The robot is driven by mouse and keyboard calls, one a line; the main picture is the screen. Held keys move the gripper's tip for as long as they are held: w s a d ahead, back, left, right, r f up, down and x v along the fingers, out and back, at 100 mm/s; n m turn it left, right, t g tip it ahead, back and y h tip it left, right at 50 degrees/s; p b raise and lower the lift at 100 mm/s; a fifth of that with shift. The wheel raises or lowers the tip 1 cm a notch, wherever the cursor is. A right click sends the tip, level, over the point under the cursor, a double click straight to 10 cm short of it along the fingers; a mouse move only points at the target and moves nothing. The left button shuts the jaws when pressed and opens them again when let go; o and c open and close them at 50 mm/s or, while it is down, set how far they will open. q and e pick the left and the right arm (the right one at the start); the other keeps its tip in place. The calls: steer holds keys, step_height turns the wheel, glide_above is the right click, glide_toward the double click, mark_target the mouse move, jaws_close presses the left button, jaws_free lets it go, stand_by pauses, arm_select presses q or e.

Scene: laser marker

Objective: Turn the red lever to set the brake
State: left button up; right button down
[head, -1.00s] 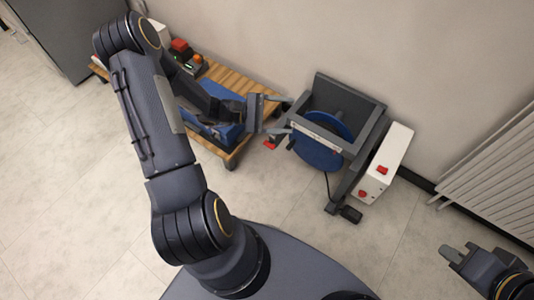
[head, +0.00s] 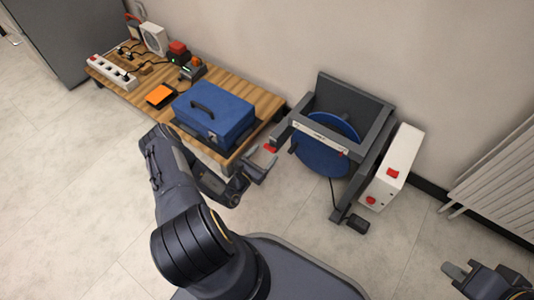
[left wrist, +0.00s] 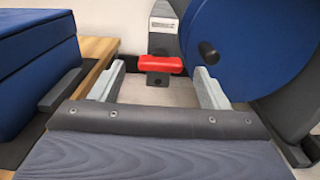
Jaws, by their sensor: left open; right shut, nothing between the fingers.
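The red lever (left wrist: 160,64) is a short red bar on a dark bracket, beside the blue disc (left wrist: 245,45) of the grey-framed machine. In the head view the lever (head: 270,149) shows as a small red piece at the machine's left side. My left gripper (head: 262,164) is open just in front of it. In the left wrist view the lever appears between the two fingertips, beyond or level with them; I cannot tell if they touch it. My right gripper (head: 457,273) is shut and empty at the lower right, far from the lever.
A wooden table (head: 232,88) stands left of the machine, with a blue toolbox (head: 214,110) close to my left arm. A white control box (head: 395,165) with red buttons is at the machine's right. A radiator (head: 500,180) is at far right.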

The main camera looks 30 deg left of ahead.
mark_target(270, 148)
arm_select(q)
steer(key=shift+w+d, duration=0.1)
steer(key=shift+w, duration=1.15)
steer(key=c, duration=1)
